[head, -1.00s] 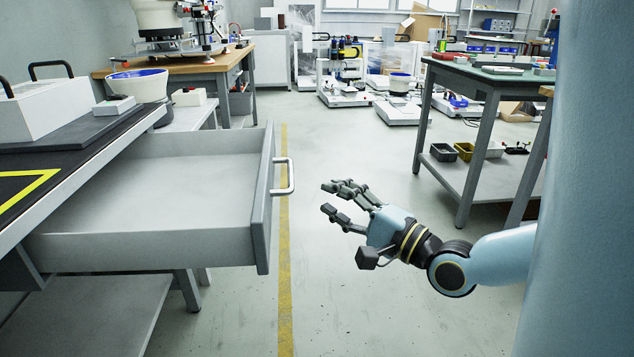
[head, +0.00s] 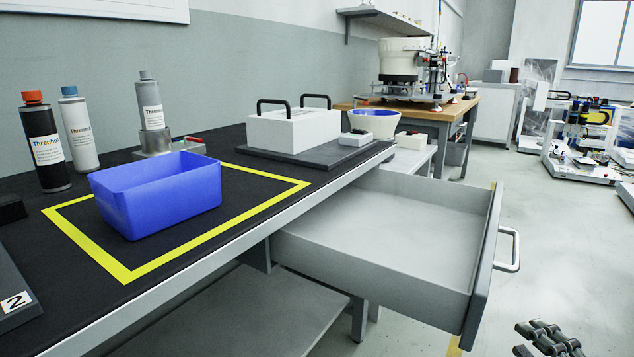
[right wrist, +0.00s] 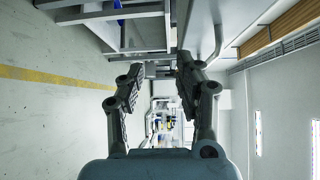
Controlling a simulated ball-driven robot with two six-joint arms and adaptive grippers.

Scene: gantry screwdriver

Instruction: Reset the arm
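My right gripper (head: 548,338) shows at the bottom right edge of the head view, with only its dark fingers in frame. It is to the right of and below the open drawer (head: 400,230), apart from its handle (head: 513,250). In the right wrist view my right gripper (right wrist: 155,85) has its two dark fingers spread apart with nothing between them. My left gripper is in neither view.
The bench has a blue bin (head: 155,195) inside a yellow outline (head: 120,270), several bottles (head: 45,145) and a white box with black handles (head: 292,130). The drawer juts into the aisle. Clear floor (head: 560,230) lies to its right.

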